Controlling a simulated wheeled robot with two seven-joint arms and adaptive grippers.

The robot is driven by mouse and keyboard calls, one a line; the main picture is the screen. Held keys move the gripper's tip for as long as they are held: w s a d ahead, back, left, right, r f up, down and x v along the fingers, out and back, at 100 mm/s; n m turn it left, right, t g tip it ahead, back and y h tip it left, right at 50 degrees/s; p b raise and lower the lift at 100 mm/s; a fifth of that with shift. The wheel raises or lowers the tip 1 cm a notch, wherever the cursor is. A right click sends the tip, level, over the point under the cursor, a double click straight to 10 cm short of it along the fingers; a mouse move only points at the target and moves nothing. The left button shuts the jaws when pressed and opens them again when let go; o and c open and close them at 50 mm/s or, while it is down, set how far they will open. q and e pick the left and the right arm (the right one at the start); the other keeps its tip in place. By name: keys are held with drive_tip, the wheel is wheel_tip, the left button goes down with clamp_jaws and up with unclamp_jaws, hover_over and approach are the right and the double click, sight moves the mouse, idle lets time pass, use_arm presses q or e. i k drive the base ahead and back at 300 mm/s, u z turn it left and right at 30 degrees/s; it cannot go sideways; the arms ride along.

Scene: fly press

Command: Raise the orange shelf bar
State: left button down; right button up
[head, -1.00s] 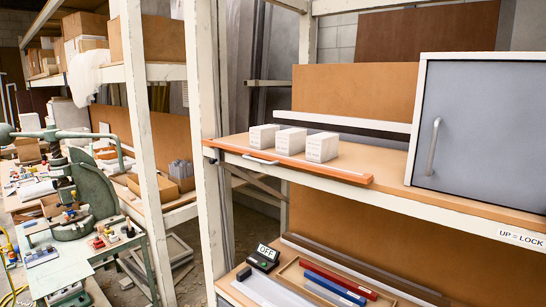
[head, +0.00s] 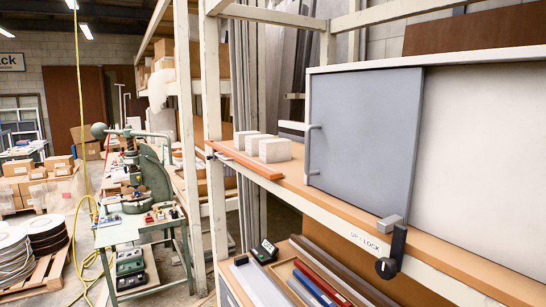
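The orange shelf bar (head: 245,160) runs along the front edge of the wooden shelf (head: 296,186), left of the grey sliding door. It lies low, about level with the shelf top. Neither of my grippers is in view.
A grey door (head: 362,135) with a handle stands right of the boxes. A black lever (head: 398,246) sits at the shelf front by an "UP = LOCK" label (head: 367,243). A small display box (head: 265,251) stands below. A green press (head: 150,175) is left.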

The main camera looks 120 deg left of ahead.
sight(270, 173)
drive_tip(key=i, duration=0.05)
drive_tip(key=u, duration=3.5)
